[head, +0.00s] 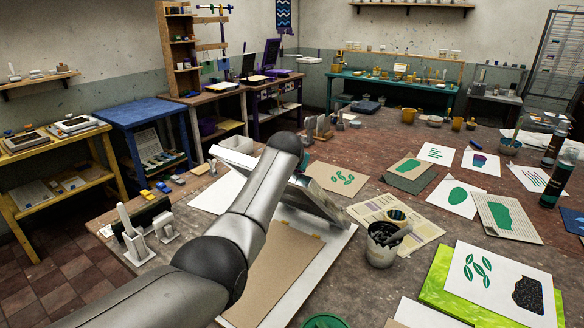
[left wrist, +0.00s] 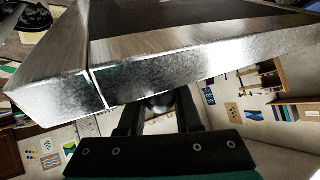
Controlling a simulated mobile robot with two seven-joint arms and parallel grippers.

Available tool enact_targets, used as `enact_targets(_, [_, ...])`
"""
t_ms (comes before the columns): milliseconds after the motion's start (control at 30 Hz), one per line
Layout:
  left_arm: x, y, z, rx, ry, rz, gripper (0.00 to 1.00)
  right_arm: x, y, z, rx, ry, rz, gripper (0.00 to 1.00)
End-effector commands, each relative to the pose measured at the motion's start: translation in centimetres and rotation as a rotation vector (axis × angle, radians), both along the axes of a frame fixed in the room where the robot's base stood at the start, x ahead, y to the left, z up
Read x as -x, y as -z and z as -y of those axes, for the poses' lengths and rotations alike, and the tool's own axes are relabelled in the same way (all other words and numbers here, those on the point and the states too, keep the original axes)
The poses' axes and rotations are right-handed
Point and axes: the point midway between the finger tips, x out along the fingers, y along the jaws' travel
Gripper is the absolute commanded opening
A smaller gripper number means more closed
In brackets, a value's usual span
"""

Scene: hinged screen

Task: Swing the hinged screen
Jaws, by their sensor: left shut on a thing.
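The hinged screen (head: 322,203) is a pale metal frame, tilted up above a white base board (head: 338,240) in the head view. My left arm crosses in front and hides much of it. A brown sheet (head: 270,275) lies on the board below. In the left wrist view the screen's metal edge (left wrist: 200,72) fills the upper part. My left gripper (left wrist: 158,103) is shut on this edge, with its dark fingers just below the frame. In the head view my arm hides this gripper. My right gripper is not in view.
A grey cup of tools (head: 382,248) stands right of the base board. Printed sheets (head: 458,197) cover the table's right side. A lime-green board with a print (head: 490,285) lies at the front right. A small white stand (head: 132,235) and coloured blocks (head: 163,187) are at the left.

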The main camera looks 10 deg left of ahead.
Motion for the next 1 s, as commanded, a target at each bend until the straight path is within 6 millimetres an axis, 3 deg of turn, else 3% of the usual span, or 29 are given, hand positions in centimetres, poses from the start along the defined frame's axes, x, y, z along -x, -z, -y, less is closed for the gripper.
enact_targets(533, [-0.36, -0.78, 0.26, -0.001, 0.004, 0.007, 0.0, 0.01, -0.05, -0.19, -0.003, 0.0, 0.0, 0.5])
enact_targets(567, [-0.36, -0.78, 0.26, -0.001, 0.004, 0.008, 0.36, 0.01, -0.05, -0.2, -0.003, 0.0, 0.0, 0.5])
enact_targets(600, [-0.36, -0.75, 0.25, -0.001, 0.004, 0.007, 0.41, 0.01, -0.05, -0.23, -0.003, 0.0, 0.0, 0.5])
enact_targets(800, [-0.26, -0.47, 0.17, -0.001, 0.002, 0.001, 0.63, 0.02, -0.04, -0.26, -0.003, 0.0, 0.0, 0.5])
enact_targets(1000, [-0.22, -0.33, 0.11, -0.002, 0.0, -0.003, 0.63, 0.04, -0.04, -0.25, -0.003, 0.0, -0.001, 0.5])
